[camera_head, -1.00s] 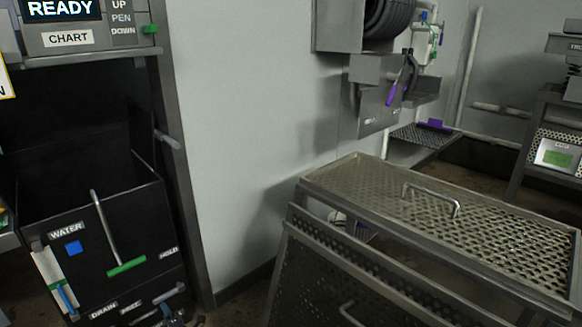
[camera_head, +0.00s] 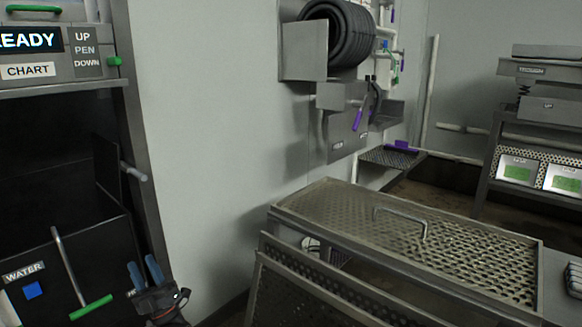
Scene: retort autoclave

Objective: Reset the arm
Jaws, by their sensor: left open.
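My left gripper (camera_head: 146,272) shows at the lower left of the head view, with its two blue-grey fingers pointing up and apart. It is open, and nothing shows between the fingers. It appears just right of the green-ended lever (camera_head: 78,280) on the dark control cabinet (camera_head: 25,255); how far apart they are in depth I cannot tell. Most of my left arm is out of the picture below. My right gripper is not in view.
A perforated metal crate with a handled lid (camera_head: 330,215) stands at centre right. A black hose reel (camera_head: 345,35) hangs on the wall above a purple-handled valve (camera_head: 358,119). Bare wall (camera_head: 200,150) lies between cabinet and crate.

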